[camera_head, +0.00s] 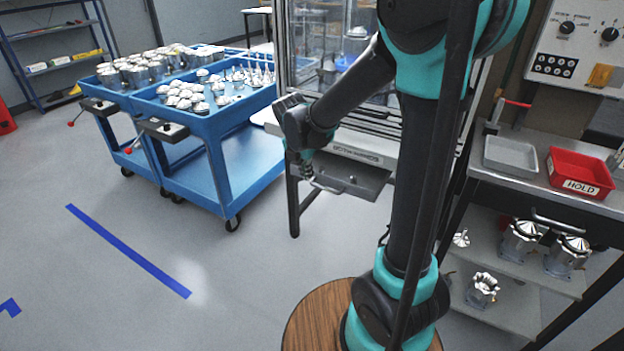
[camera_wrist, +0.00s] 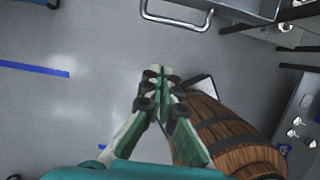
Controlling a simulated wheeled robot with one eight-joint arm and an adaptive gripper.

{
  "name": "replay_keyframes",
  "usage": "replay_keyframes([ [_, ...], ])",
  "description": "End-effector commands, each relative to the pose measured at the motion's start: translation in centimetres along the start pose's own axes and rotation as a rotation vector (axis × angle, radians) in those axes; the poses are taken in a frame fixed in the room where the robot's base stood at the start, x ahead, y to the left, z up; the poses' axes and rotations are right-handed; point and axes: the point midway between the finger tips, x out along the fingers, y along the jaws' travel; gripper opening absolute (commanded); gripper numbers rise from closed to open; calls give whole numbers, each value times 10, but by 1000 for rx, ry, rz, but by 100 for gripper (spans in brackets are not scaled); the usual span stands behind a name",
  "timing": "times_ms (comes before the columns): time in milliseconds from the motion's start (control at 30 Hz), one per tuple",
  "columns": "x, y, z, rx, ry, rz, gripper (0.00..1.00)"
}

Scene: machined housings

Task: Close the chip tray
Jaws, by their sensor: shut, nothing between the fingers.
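The chip tray (camera_head: 362,181) is a grey drawer under the machine's front, pulled out toward my side, with a bar handle (camera_head: 326,187) on its front. In the wrist view the tray (camera_wrist: 245,7) shows at the top edge, with its handle (camera_wrist: 176,22) reaching toward my gripper. My gripper (camera_head: 309,176) hangs pointing down close to the handle's left end in the head view. In the wrist view my gripper (camera_wrist: 160,73) is shut with its fingertips together and empty, and the handle appears apart from them. My arm hides part of the tray's right side.
A blue cart (camera_head: 215,125) with metal parts stands left of the machine. A bench on the right carries a grey tray (camera_head: 510,156) and a red HOLD bin (camera_head: 580,172). The floor (camera_head: 225,260) before the machine is clear, with blue tape lines.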

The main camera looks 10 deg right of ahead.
Motion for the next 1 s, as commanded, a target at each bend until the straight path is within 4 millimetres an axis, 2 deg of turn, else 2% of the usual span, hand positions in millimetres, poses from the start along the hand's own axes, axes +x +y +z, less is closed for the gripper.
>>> replay_keyframes([
  [600, 92, 0, 1, 5, 0, 1, 0],
  [800, 104, -1, 26, 7, 1, 0, 0],
  [1000, 108, -1, 34, 5, 0, 1, 0],
])
